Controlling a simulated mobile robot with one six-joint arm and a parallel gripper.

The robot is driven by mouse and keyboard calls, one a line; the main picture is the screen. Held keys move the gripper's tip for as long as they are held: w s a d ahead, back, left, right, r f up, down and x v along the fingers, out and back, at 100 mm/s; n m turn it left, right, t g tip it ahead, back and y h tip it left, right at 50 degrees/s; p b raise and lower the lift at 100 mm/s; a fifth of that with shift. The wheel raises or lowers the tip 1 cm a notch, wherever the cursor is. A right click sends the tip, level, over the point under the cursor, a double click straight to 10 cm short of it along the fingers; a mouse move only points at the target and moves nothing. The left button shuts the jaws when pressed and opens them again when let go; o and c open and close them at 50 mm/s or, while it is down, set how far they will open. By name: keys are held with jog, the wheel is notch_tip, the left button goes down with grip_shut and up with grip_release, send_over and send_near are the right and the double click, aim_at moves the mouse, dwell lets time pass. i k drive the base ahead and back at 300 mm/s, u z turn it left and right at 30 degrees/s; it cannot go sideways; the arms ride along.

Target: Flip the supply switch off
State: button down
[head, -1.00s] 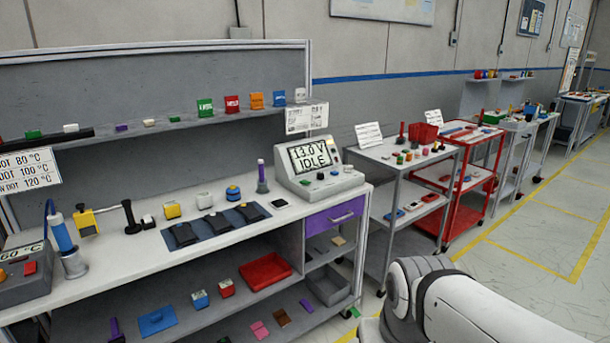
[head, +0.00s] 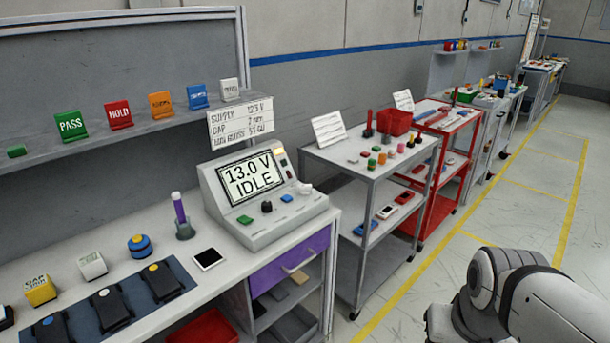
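The supply unit (head: 265,228) is a grey console with a sloped front at the right end of the workbench. Its display (head: 251,179) reads "13.0 V IDLE". Along its front ledge are a green button (head: 245,219), a black knob (head: 266,206), a blue button (head: 287,198) and a small white part (head: 304,188). Small coloured parts, one of them lit, sit to the right of the display. I cannot tell which part is the supply switch or its position. My gripper is out of view; only a white arm link of mine shows at the lower right.
A card (head: 240,122) with supply values stands behind the console. A purple tool in a holder (head: 182,216) and a white device (head: 207,259) are to its left. A grey cart (head: 365,165) and a red cart (head: 462,180) stand to the right. The floor at the right is clear.

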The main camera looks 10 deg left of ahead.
aim_at(245, 220)
jog(key=u, duration=0.25)
jog(key=i, duration=1.1)
jog(key=u, duration=0.8)
jog(key=i, duration=0.35)
jog(key=u, duration=0.3)
